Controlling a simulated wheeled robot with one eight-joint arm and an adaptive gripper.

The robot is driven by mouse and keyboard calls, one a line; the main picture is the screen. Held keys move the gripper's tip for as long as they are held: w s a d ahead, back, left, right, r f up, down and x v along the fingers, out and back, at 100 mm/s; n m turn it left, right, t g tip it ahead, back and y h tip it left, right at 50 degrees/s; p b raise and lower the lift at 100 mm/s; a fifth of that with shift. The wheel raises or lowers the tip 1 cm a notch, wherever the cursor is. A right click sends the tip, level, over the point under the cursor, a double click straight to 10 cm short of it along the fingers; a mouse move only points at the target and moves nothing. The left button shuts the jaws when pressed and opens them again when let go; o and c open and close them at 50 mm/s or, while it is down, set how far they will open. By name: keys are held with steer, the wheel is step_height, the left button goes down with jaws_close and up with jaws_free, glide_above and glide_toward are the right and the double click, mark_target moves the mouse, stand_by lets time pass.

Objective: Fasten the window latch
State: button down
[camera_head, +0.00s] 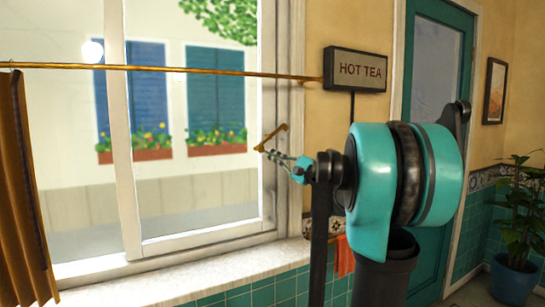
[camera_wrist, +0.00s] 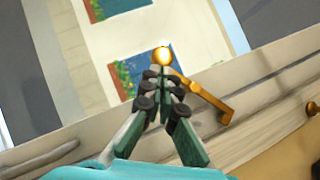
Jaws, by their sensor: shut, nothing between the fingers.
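The window latch (camera_head: 273,137) is a brass lever on the right side of the window frame, slanting from its upper right end down to its lower left end. In the wrist view the latch (camera_wrist: 205,97) runs diagonally, with a bright round end just past my fingertips. My gripper (camera_head: 268,153) is shut and empty, its tips at the latch's free lower end. In the wrist view the closed fingertips of my gripper (camera_wrist: 163,73) partly cover the lever near that end. I cannot tell whether they touch it.
A brass curtain rod (camera_head: 180,70) crosses the window above the latch, with a brown curtain (camera_head: 22,190) at left. The white sill (camera_head: 190,268) lies below. A "HOT TEA" sign (camera_head: 356,70), a teal door (camera_head: 425,75) and a potted plant (camera_head: 520,215) are to the right.

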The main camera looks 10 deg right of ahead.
steer(key=m+t, duration=0.1)
steer(key=m, duration=0.1)
steer(key=a+r+m+t, duration=0.1)
steer(key=m+t, duration=0.1)
steer(key=a+m+t+h, duration=0.1)
steer(key=m, duration=0.2)
steer(key=shift+s+r, duration=0.2)
steer(key=shift+s, duration=0.15)
steer(key=shift+a+r+m+t, duration=0.2)
steer(key=shift+r+m+t, duration=0.1)
steer(key=shift+t, duration=0.1)
glide_toward(261, 146)
steer(key=f, duration=0.1)
steer(key=s+d+f, duration=0.1)
steer(key=f, duration=0.1)
steer(key=d+f, duration=0.1)
steer(key=shift+s+d+f, duration=0.2)
steer(key=shift+s+d, duration=0.05)
steer(key=shift+s, duration=0.05)
stand_by(0.4)
